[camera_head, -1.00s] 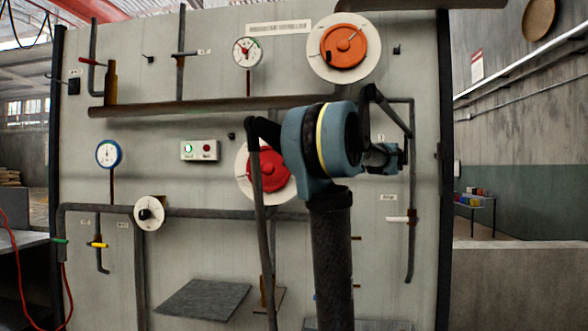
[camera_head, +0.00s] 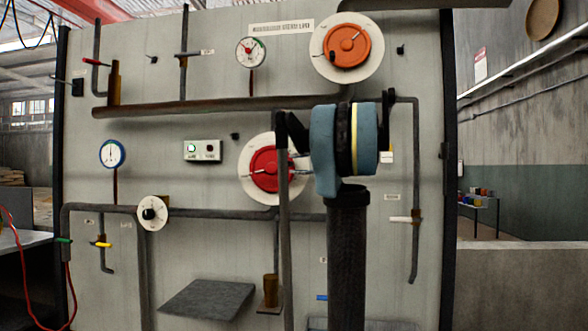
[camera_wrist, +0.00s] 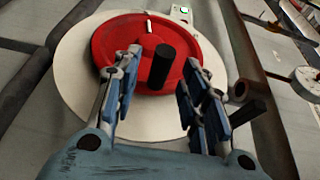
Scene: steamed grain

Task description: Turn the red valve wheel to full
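The red valve wheel (camera_head: 268,170) sits on a white round backplate (camera_head: 247,184) in the middle of the panel, partly hidden behind my arm in the head view. In the wrist view the red wheel (camera_wrist: 112,42) fills the upper middle, with a dark cylindrical knob (camera_wrist: 161,66) standing out from its face and a white mark near its top. My gripper (camera_wrist: 156,88) is open in the wrist view. Its blue-padded fingers stand apart in front of the wheel's lower part, with the knob showing between and beyond their tips. Contact with the knob cannot be told.
An orange wheel (camera_head: 347,47) is at the upper right of the panel. A grey shelf (camera_head: 207,299) juts out below. Pipes run across the panel.

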